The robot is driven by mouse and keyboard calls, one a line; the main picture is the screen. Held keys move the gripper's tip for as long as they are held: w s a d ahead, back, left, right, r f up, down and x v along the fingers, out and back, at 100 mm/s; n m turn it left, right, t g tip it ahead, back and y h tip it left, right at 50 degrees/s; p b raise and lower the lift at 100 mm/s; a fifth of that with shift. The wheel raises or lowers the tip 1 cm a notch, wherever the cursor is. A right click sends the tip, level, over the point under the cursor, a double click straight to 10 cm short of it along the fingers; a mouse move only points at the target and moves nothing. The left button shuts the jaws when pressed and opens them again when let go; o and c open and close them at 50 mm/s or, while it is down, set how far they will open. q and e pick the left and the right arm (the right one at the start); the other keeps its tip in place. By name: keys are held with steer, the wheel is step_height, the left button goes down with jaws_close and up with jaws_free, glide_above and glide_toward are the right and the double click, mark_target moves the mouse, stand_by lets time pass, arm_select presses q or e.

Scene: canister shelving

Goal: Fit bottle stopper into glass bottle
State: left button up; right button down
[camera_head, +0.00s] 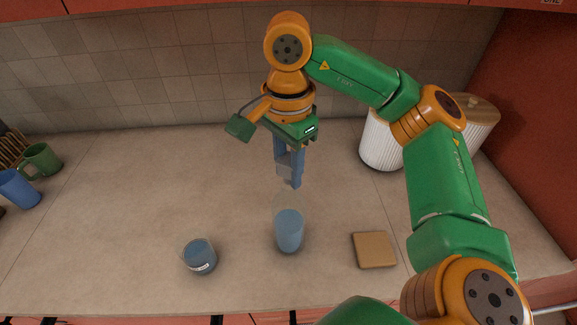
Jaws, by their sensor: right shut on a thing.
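A clear glass bottle (289,232) with blue content stands upright on the counter near the middle. My right gripper (291,178) points down just above and behind the bottle's top in the picture. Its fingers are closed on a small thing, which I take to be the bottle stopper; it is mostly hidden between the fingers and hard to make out. There seems to be a small gap between the fingertips and the clear upper part of the bottle. My left gripper is not in view.
A low glass jar (200,256) with blue content stands left of the bottle, and a brown square board (374,250) lies to its right. White ribbed canisters (380,143) stand at the back right. Green (42,159) and blue mugs (18,188) are far left. The counter between is clear.

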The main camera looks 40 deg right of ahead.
steer(key=shift+f+b, duration=0.45)
steer(key=shift+f, duration=0.1)
steer(key=shift+r, duration=0.15)
steer(key=shift+r+p, duration=0.45)
steer(key=shift+p, duration=0.25)
steer(key=shift+f, duration=0.1)
